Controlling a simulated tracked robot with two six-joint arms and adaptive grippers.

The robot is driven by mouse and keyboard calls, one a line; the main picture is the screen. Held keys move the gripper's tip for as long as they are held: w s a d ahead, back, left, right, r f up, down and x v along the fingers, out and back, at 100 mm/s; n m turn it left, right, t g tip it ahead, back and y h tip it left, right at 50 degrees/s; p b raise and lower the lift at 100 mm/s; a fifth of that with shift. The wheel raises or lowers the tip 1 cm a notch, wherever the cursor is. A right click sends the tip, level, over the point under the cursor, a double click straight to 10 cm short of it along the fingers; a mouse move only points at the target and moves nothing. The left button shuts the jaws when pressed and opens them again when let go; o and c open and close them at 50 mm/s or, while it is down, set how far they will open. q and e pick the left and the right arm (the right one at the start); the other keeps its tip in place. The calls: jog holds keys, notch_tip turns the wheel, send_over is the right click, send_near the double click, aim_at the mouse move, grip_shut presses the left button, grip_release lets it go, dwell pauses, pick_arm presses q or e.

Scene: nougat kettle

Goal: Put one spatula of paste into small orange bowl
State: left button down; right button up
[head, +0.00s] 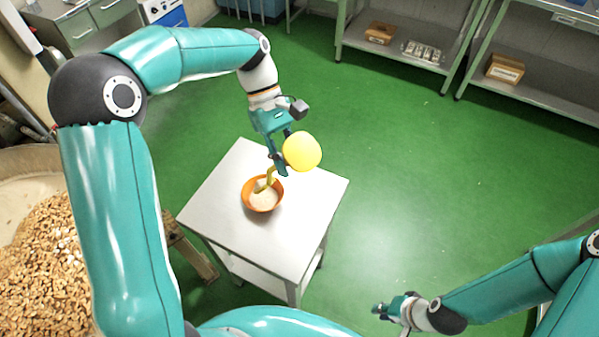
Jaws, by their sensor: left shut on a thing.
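The small orange bowl (248,201) stands upright on a small white table, with pale cream matter inside it. My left gripper (279,167) is above the bowl's far edge, pointing down, and is shut on a yellow spatula (270,178). The spatula's lower end reaches down into the bowl; whether it touches the contents I cannot tell. A smooth, round yellow shape (302,151) shows right beside the gripper; whether it is part of the spatula is unclear. My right gripper (380,309) is at the lower right, away from the table, too small to read its opening.
The white table (308,190) is otherwise bare. A large round vessel (30,160) with a pale rim holds brown nut-like pieces (40,250) at the left. Grey shelves (390,50) with cardboard boxes (504,68) stand at the back right. The green floor between is clear.

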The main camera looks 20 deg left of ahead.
pick_arm(q)
jog(key=w+a+r+g+h, duration=0.1)
jog(key=w+a+r+h, duration=0.1)
jog(key=a+r+h, duration=0.1)
jog(key=shift+a+r, duration=0.85)
jog(key=shift+a, duration=0.55)
notch_tip(320, 180, up, 5)
jog(key=t+y, duration=0.1)
jog(key=y, duration=0.3)
jog(key=t+y+b, duration=0.1)
jog(key=t+y, duration=0.1)
jog(key=y, duration=0.3)
jog(key=n+t+y+b, duration=0.1)
jog(key=y, duration=0.3)
jog(key=shift+t+y, duration=0.3)
jog(key=shift+y, duration=0.1)
